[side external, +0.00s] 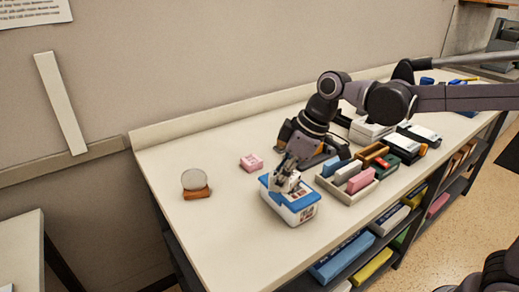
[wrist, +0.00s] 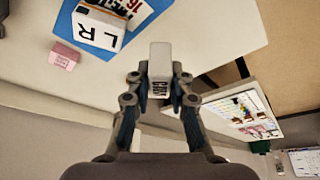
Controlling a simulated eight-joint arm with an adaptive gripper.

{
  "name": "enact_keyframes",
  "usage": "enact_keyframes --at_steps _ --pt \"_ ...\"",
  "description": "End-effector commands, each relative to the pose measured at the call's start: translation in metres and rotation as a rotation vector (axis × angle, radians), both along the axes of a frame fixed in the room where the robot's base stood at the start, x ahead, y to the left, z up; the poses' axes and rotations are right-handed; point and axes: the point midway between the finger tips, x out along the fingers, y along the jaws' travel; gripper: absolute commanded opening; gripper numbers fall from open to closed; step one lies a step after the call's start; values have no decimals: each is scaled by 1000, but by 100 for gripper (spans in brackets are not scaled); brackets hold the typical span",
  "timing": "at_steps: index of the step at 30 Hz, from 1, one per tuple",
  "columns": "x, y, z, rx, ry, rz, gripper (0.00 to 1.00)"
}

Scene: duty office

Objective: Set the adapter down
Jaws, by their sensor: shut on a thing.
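My gripper (wrist: 157,85) is shut on a small pale grey block-shaped adapter (wrist: 160,58) with dark slots on its near face, in the wrist view. In the side view my gripper (side external: 287,178) points down and overlaps the white box with a blue rim (side external: 293,211) on the bench. The adapter is hard to make out there, and I cannot tell how high it is or whether it touches the box. In the wrist view a white piece lettered "L R" (wrist: 98,29) on blue lies up and left of the adapter, apart from it in the picture.
A pink block (side external: 251,162) lies behind the box. A round disc (side external: 194,180) stands on a brown base at the bench's left. A divided tray (side external: 346,197) with coloured blocks and several dark devices stand to the right. The bench (side external: 222,239) is clear front left.

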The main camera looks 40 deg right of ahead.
Motion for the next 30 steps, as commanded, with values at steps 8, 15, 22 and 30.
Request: enact_keyframes --at_steps 8,15,22,30 --pt "-5 40 -23 0 -1 15 0" --pt "-5 87 -51 0 0 13 0" --pt "-5 115 -69 0 -1 9 0" --pt "-4 119 -90 0 0 7 0"
